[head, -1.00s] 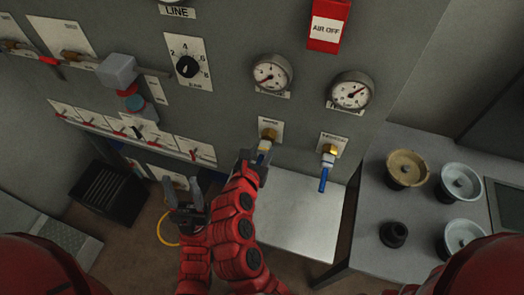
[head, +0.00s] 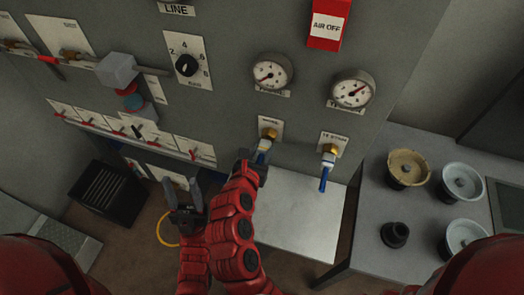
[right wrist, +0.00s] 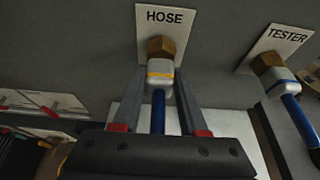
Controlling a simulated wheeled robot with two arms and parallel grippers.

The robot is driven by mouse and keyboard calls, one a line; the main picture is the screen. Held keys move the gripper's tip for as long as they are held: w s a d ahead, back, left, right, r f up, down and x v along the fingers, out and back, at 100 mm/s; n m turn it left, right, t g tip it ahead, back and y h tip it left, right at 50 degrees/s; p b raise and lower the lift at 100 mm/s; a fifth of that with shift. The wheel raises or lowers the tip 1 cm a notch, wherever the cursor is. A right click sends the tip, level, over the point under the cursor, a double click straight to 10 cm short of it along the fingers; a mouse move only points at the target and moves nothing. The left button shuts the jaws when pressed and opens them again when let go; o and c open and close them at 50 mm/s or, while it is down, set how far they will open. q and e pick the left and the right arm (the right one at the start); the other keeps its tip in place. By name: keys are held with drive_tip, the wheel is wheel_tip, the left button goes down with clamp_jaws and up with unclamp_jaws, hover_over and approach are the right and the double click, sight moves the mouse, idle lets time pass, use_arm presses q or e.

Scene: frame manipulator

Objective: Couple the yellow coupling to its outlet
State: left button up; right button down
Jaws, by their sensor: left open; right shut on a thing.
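The coupling with a yellow band (right wrist: 160,74) is a pale metal fitting on a blue hose (right wrist: 158,112). It sits straight below the brass outlet (right wrist: 161,48) under the HOSE label and appears to touch it; I cannot tell whether it is locked. My right gripper (right wrist: 160,80) is shut on this coupling, one finger on each side. In the head view my right gripper (head: 256,160) hides most of it, below the brass outlet (head: 268,134). My left gripper (head: 182,184) is open and empty, left of the right arm and below the switch row.
A second coupling (head: 328,158) with a blue hose sits on the TESTER outlet (head: 331,147), close to the right. Two gauges (head: 272,72) are above. A metal shelf (head: 300,220) lies below. A side table (head: 368,225) holds several round parts.

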drive_tip(key=shift+w+d, duration=0.2)
drive_tip(key=shift+w, duration=0.35)
idle(0.4)
drive_tip(key=shift+c, duration=1.8)
unclamp_jaws()
drive_tip(key=b+v, duration=0.3)
drive_tip(key=v, duration=0.9)
